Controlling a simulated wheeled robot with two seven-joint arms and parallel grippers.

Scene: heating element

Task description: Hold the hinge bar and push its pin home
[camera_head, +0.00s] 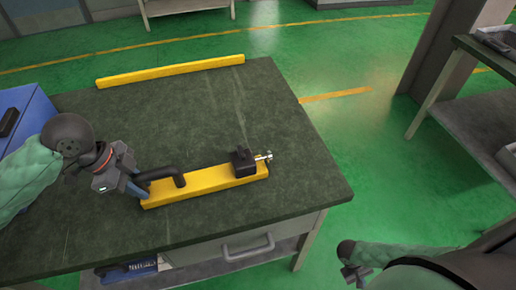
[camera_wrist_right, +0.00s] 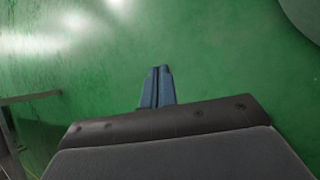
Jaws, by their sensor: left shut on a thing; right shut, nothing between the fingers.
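A yellow hinge bar (camera_head: 209,186) lies on the dark table top near its front edge. A black block (camera_head: 243,162) sits on its right end, and a silvery pin (camera_head: 263,157) sticks out of the block to the right. A black bent handle (camera_head: 168,172) is on the bar's left part. My left gripper (camera_head: 138,187) is shut at the bar's left end, on the bar or its handle; the exact contact is small in the picture. My right gripper (camera_head: 350,275) is low, off the table's right front side. In the right wrist view its blue fingers (camera_wrist_right: 158,87) are together and empty.
A second yellow bar (camera_head: 172,70) lies along the table's (camera_head: 200,115) back edge. A blue box (camera_head: 30,108) stands at the left. The table's right part is bare. A grey shelf (camera_head: 475,110) stands at the far right across green floor.

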